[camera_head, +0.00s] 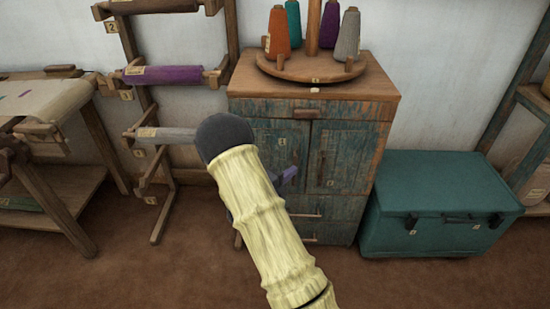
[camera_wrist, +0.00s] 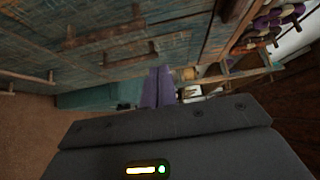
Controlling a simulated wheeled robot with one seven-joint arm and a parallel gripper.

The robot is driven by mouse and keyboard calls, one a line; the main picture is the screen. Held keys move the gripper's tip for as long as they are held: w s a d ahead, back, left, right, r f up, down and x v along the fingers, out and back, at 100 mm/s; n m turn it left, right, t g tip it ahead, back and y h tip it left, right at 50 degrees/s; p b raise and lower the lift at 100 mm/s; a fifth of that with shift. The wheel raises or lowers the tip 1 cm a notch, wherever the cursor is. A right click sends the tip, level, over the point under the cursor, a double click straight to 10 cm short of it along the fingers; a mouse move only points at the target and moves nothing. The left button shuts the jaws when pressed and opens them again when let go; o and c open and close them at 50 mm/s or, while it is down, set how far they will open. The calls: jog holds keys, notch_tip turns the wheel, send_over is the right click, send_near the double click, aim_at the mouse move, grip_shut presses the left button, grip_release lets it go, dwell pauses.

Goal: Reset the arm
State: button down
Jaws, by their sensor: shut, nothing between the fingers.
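My arm, in a pale yellow sleeve with a dark rounded joint, reaches up through the middle of the head view in front of the cabinet (camera_head: 345,160). My gripper (camera_head: 289,174) is mostly hidden behind the arm there; only a bit of purple shows by the cabinet doors. In the wrist view, the two purple fingers of my gripper (camera_wrist: 158,88) are together and empty. The cabinet's worn blue-green front (camera_wrist: 110,45) with its handles fills the upper left of the wrist view, close to my gripper. I cannot tell whether they touch.
A round wooden stand (camera_head: 310,68) with several yarn cones sits on the cabinet. A teal chest (camera_head: 430,205) stands on the floor at right. A wooden rack (camera_head: 150,110) with rolls and a table (camera_head: 40,175) are at left. Brown floor (camera_head: 130,270) is clear in front.

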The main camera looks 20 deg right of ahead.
jog(key=a+r+n+t+y, duration=0.2)
jog(key=a+n+y, duration=1)
jog(key=n, duration=0.3)
jog(key=s+a+r+n+g+y, duration=0.2)
jog(key=s+a+n+g, duration=0.1)
jog(key=s+n, duration=0.6)
jog(key=s+a+r+n+g+y, duration=0.1)
jog(key=s+a+n+g+y, duration=0.2)
jog(key=s+n, duration=0.6)
notch_tip(320, 180, up, 32)
jog(key=s+m+p, duration=0.1)
jog(key=s+p, duration=0.1)
jog(key=p, duration=2.9)
jog(key=shift+s+m+p, duration=0.2)
jog(key=shift+m+p, duration=0.1)
jog(key=shift+p, duration=0.1)
jog(key=shift+f, duration=0.15)
